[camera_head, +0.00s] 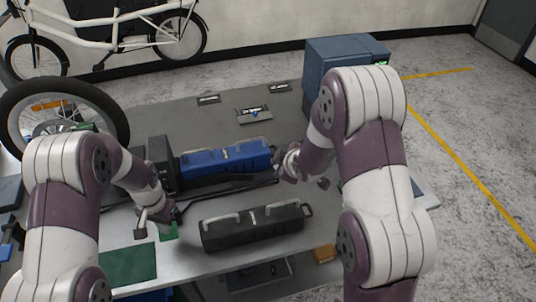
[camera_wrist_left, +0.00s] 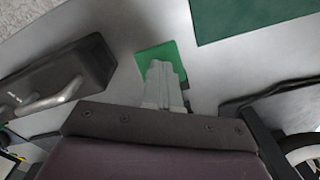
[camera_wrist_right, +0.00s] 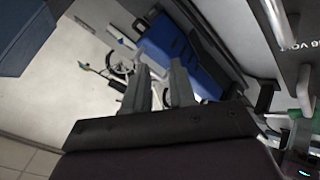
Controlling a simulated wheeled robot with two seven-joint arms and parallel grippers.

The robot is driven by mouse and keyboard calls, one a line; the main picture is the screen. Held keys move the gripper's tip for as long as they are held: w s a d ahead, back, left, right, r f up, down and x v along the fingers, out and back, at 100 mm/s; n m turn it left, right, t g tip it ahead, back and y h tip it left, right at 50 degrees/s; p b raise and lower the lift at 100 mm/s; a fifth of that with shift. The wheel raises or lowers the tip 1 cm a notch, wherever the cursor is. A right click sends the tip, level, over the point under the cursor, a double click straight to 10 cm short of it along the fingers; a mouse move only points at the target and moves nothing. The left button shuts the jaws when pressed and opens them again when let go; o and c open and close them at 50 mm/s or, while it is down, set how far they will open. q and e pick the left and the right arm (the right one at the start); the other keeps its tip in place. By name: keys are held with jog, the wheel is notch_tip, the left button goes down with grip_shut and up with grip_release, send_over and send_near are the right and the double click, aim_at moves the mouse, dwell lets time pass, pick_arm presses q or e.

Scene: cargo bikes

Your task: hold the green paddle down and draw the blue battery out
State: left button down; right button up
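The green paddle (camera_head: 168,232) is a small flat plate at the table's front, left of a black battery (camera_head: 255,228). My left gripper (camera_head: 157,220) is over it; in the left wrist view its fingertips (camera_wrist_left: 161,68) are together and overlap the paddle (camera_wrist_left: 151,52). I cannot tell whether they press on it. The blue battery (camera_head: 226,158) lies lengthwise behind, its left end at a dark dock (camera_head: 161,165). My right gripper (camera_head: 284,172) is near the battery's right end. In the right wrist view its fingers (camera_wrist_right: 160,75) are apart and empty, with the blue battery (camera_wrist_right: 172,42) beyond them.
A dark green mat (camera_head: 127,264) lies at the table's front left. A wheel (camera_head: 62,96) stands at the back left. A blue-grey cabinet (camera_head: 340,62) stands at the back right. The grey tabletop behind the blue battery is mostly clear, with small labels.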

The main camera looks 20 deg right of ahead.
aim_at(254, 144)
pick_arm(q)
jog(key=shift+w+d, duration=0.1)
jog(key=shift+w, duration=0.05)
pick_arm(e)
jog(key=w+a+f+n+t+y, duration=0.1)
jog(key=w+f+n+t, duration=0.1)
jog(key=w, duration=0.4)
jog(key=w+a+f+n+t+y, duration=0.1)
jog(key=w+f+n+t, duration=0.1)
jog(key=w+n, duration=0.2)
jog(key=w+a+f+n+t+y, duration=0.1)
jog(key=w+n, duration=0.3)
jog(key=w, duration=0.5)
jog(key=shift+a+f+t+y, duration=0.2)
jog(key=shift+f+t, duration=0.15)
jog(key=shift+f, duration=0.05)
jog(key=shift+a+f+t+y, duration=0.15)
jog(key=shift+f+t+y, duration=0.05)
jog(key=shift+f+t, duration=0.2)
grip_shut()
